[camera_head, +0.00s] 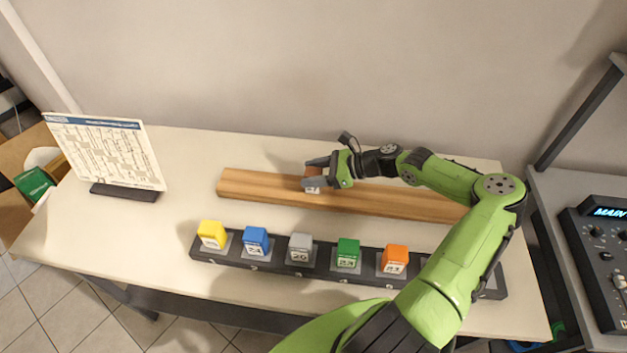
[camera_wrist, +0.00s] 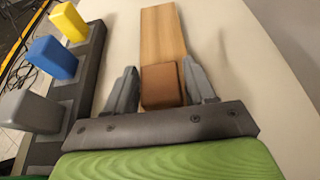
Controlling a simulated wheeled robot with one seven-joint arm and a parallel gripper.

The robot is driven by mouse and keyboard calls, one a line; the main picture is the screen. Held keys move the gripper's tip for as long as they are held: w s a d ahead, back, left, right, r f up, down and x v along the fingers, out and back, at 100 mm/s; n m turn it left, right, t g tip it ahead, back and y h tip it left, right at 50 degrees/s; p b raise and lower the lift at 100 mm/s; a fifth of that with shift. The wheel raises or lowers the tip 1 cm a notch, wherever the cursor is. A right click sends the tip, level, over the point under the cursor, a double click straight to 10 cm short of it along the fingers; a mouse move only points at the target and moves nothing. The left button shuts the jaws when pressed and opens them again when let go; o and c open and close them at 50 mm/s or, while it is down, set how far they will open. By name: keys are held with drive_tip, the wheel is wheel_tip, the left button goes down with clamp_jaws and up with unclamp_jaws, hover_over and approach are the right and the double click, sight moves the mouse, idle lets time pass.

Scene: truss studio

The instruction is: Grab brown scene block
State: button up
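The brown block (camera_wrist: 160,87) stands on the wooden plank between my two fingers in the wrist view. In the head view it is mostly hidden by my gripper; only part of it and its white label show. My gripper (camera_head: 316,174) reaches in from the right, low over the plank. The block appears to rest on the plank.
A dark rack (camera_head: 222,257) at the table's front holds a yellow (camera_head: 212,234), a blue (camera_head: 255,240), a grey (camera_head: 301,247), a green (camera_head: 347,252) and an orange block (camera_head: 395,259). A sign board (camera_head: 107,152) stands left. A control console (camera_head: 600,255) is at right.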

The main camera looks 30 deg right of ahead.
drive_tip(key=c, duration=0.7)
